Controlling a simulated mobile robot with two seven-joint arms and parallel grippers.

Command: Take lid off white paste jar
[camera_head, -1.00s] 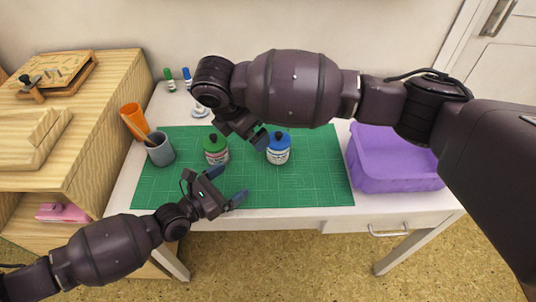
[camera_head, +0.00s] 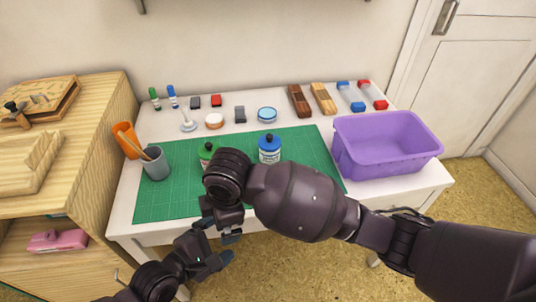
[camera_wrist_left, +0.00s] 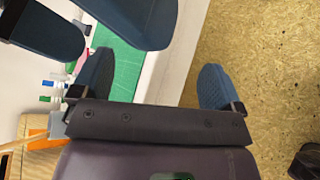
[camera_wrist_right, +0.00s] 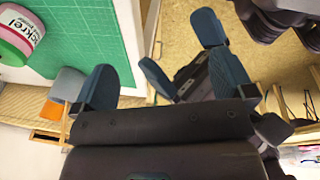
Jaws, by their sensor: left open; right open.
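A jar with a green lid (camera_head: 206,150) stands on the green mat, partly hidden by my right arm. A labelled jar (camera_wrist_right: 14,36), likely the same one, shows at the right wrist view's upper left. A white-bodied jar with a blue lid (camera_head: 269,148) stands upright to its right. Both lids are on. I cannot tell which one is the paste jar. My right gripper (camera_head: 219,227) is open and empty, in front of the table's front edge. My left gripper (camera_head: 212,246) is open and empty just below it. The grippers are very close together; contact is unclear.
A grey cup (camera_head: 155,166) and orange cup (camera_head: 124,141) stand left. A purple bin (camera_head: 388,152) stands right. The mat's right part (camera_head: 312,152) is clear.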

